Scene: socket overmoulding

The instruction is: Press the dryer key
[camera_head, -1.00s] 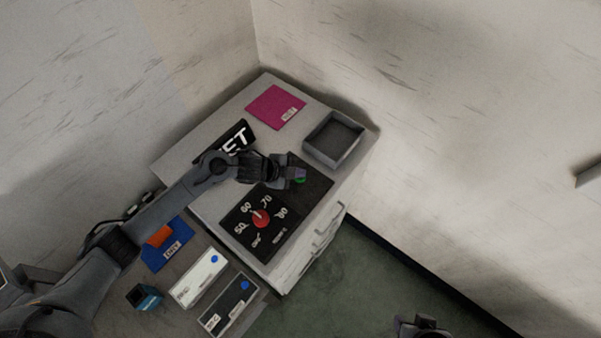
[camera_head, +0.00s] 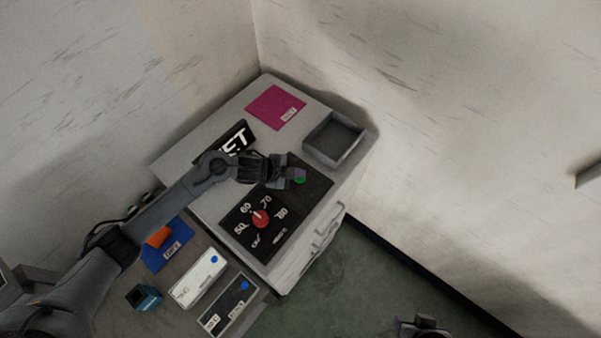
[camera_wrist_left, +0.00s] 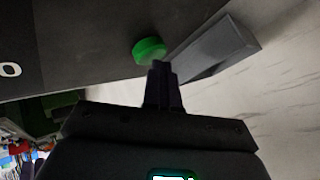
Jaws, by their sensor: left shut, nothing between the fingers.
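A round green key (camera_head: 300,180) stands out from the black panel on the cabinet top, near my left gripper. It also shows in the left wrist view (camera_wrist_left: 149,49), just beyond the fingertips. My left gripper (camera_head: 297,173) is shut and empty, its fingertips (camera_wrist_left: 160,66) close to the green key. I cannot tell whether they touch it.
A grey open tray (camera_head: 356,160) stands at the cabinet's right corner. A magenta mat (camera_head: 272,105) lies at the back. A blue mat (camera_head: 180,253), a teal block (camera_head: 146,297), a white box (camera_head: 198,279) and a black box (camera_head: 226,306) lie in front.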

